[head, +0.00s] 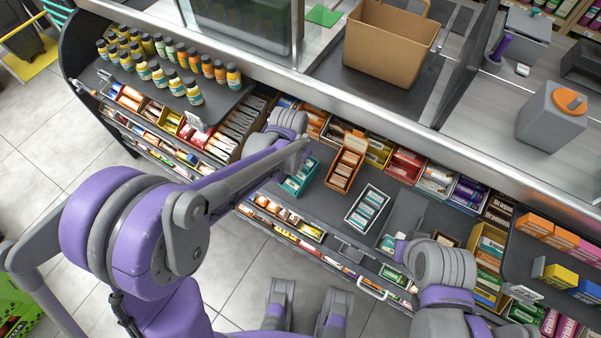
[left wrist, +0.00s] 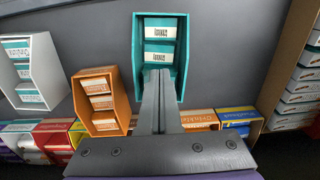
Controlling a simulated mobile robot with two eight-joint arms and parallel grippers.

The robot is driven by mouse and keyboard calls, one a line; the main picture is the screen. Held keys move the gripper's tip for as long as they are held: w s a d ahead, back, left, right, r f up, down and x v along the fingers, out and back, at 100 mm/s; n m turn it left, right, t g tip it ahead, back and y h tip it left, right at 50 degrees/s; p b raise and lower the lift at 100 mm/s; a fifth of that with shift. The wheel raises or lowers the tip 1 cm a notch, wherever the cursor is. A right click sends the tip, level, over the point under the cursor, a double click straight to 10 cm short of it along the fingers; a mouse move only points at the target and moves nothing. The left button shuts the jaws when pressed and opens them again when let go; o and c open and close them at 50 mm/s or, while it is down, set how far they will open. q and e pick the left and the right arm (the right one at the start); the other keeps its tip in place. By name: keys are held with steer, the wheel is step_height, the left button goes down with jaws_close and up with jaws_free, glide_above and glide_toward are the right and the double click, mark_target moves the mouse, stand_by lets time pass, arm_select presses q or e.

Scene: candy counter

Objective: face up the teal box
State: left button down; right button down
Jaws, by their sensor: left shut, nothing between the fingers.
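The teal box (head: 291,188) is an open tray on the dark shelf, with white-labelled packs inside. In the left wrist view the teal box (left wrist: 139,54) is at top centre, showing two packs in its upper part. My left gripper (left wrist: 160,72) is shut and empty. Its fingertips lie over the lower part of the teal box in that view and hide what is behind them. I cannot tell whether they touch it.
An orange box (left wrist: 118,82) stands close beside the teal one, and a white box (left wrist: 58,72) stands further off. They also show in the head view, the orange box (head: 334,171) and the white box (head: 354,214). Rows of candy packs (head: 405,163) line the back.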

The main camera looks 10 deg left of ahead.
mark_target(293, 181)
arm_select(q)
steer(key=shift+f, duration=0.15)
steer(key=shift+s, duration=0.1)
steer(key=shift+s+a+f+b, duration=0.1)
steer(key=shift+s+a, duration=0.15)
steer(key=shift+s, duration=0.35)
steer(key=shift+s+a+f+b, duration=0.1)
steer(key=shift+s+a+b, duration=0.1)
steer(key=shift+s, duration=0.35)
steer(key=shift+s+a+f+b, duration=0.1)
steer(key=shift+s+a, duration=0.15)
steer(key=shift+s, duration=0.35)
step_height(293, 181, up, 7)
steer(key=s+p, duration=0.1)
steer(key=p, duration=0.4)
steer(key=shift+a, duration=0.2)
